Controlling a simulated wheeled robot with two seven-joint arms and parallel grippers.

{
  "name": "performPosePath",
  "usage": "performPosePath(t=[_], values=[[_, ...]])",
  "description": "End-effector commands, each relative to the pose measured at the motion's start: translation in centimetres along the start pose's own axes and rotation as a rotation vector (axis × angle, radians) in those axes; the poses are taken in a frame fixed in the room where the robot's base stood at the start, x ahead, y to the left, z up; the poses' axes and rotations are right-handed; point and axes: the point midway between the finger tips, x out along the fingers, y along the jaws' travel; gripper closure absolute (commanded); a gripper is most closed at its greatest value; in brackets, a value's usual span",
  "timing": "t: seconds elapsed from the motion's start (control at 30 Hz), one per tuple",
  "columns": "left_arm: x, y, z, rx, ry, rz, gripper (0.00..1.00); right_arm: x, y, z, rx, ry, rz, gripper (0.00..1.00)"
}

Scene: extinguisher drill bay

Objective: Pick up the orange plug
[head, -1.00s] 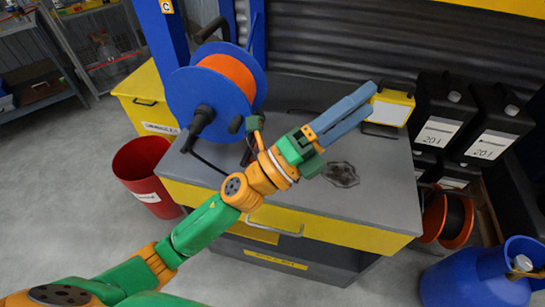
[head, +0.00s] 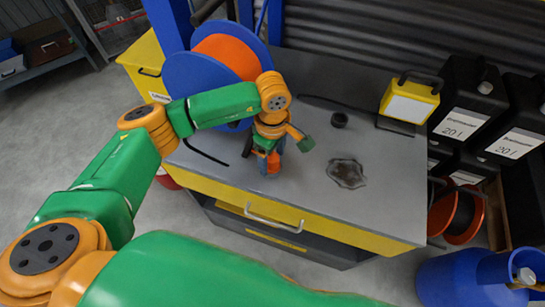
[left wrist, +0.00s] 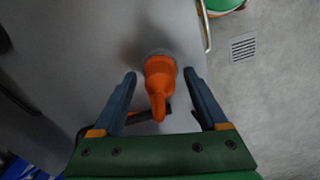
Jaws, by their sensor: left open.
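The orange plug (left wrist: 159,82) stands on the grey bench top in the left wrist view, between the two fingers of my left gripper (left wrist: 160,88). A gap shows on each side of the plug, and neither finger visibly touches it. The plug has a round, pale grey end and a narrower orange end. In the head view my left gripper (head: 268,168) points down at the bench top near its front left part, and a bit of orange shows between its fingers. My right gripper is not in view.
The grey bench (head: 392,190) has yellow drawers. A blue reel with an orange drum (head: 228,56) stands behind my left arm, with a black cable. A yellow lamp (head: 409,101), black cans (head: 466,105) and a blue cylinder (head: 470,280) are to the right.

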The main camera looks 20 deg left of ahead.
Motion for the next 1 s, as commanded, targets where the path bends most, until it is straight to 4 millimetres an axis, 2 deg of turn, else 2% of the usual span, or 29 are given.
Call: performPosePath(t=[0.2,0.4,0.5,0.83,1.0], values=[[0.3,0.0,0.0,0.000,-0.001,0.001,0.24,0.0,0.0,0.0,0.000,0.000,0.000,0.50],[0.3,0.0,0.0,0.000,-0.002,0.001,0.78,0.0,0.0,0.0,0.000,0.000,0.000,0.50],[0.3,0.0,0.1,0.000,-0.002,0.001,1.00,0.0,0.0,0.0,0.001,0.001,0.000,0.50],[0.1,0.1,0.0,0.000,-0.002,0.002,1.00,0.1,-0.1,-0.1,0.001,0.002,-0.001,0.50],[-2.0,0.1,0.0,-0.001,-0.002,0.006,1.00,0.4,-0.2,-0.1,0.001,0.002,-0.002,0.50]])
